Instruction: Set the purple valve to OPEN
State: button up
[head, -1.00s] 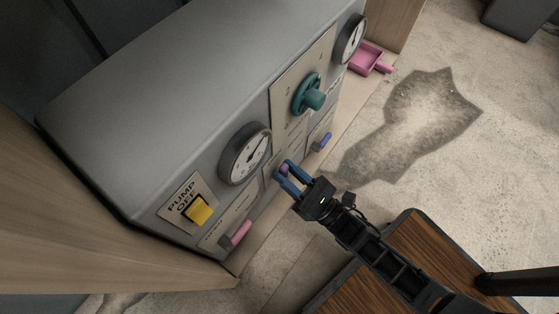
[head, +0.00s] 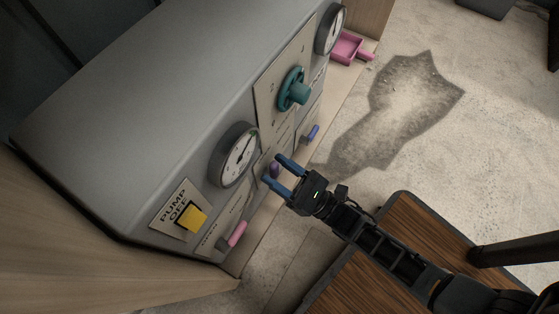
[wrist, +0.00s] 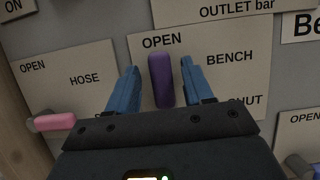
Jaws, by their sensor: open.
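The purple valve handle (wrist: 160,80) stands upright in the wrist view on a plate marked OPEN, BENCH and, partly hidden, SHUT. My gripper (wrist: 160,66) is open, with one blue finger on each side of the handle and a visible gap on both sides. In the head view the purple handle (head: 274,169) shows between the spread fingertips of my gripper (head: 272,168). My gripper body hides the lower part of the plate in the wrist view.
A pink handle (wrist: 55,122) on the HOSE plate is to the left. A blue handle (head: 313,132), a teal wheel (head: 292,90), gauges and a yellow pump switch (head: 191,218) are on the same panel. A pink tray (head: 347,47) lies beyond it.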

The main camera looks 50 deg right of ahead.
jog(key=v, duration=0.8)
jog(key=shift+w, duration=0.1)
dwell(0.5)
